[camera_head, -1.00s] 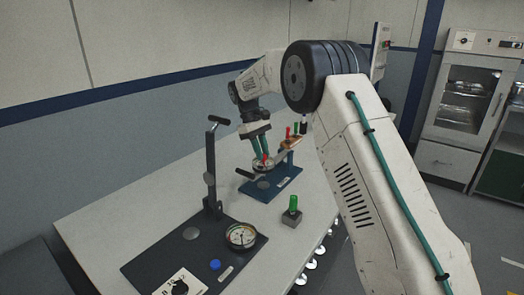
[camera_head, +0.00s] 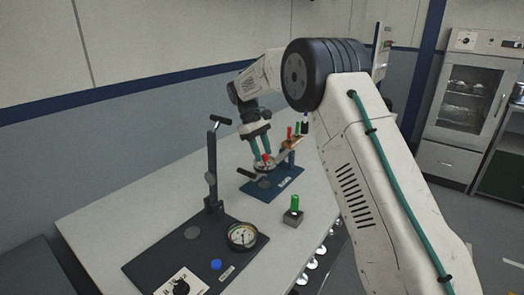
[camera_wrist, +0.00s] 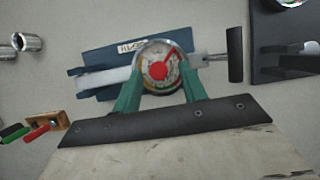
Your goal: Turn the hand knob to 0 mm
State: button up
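A round dial (camera_wrist: 152,52) with a pale, coloured face sits on a blue base (camera_wrist: 105,55) with a white label. A red knob with a pointer (camera_wrist: 158,70) stands at its centre; in the wrist view the pointer aims to the upper right. The scale figures are too small to read. In the head view the red knob (camera_head: 266,158) shows just below my gripper (camera_head: 260,150). My gripper (camera_wrist: 160,82) has its green fingers apart, one on each side of the knob in the wrist view, with nothing visibly held. Contact with the knob cannot be seen.
A rod with a black handle (camera_wrist: 235,55) sticks out beside the dial. A tall black lever stand (camera_head: 212,165), a gauge (camera_head: 242,236) and a blue button (camera_head: 216,264) stand nearer. A green-topped block (camera_head: 293,217) is at the right. Tabletop (camera_head: 130,205) left is clear.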

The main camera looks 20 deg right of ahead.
jog(key=v, duration=0.8)
jog(key=shift+f, duration=0.1)
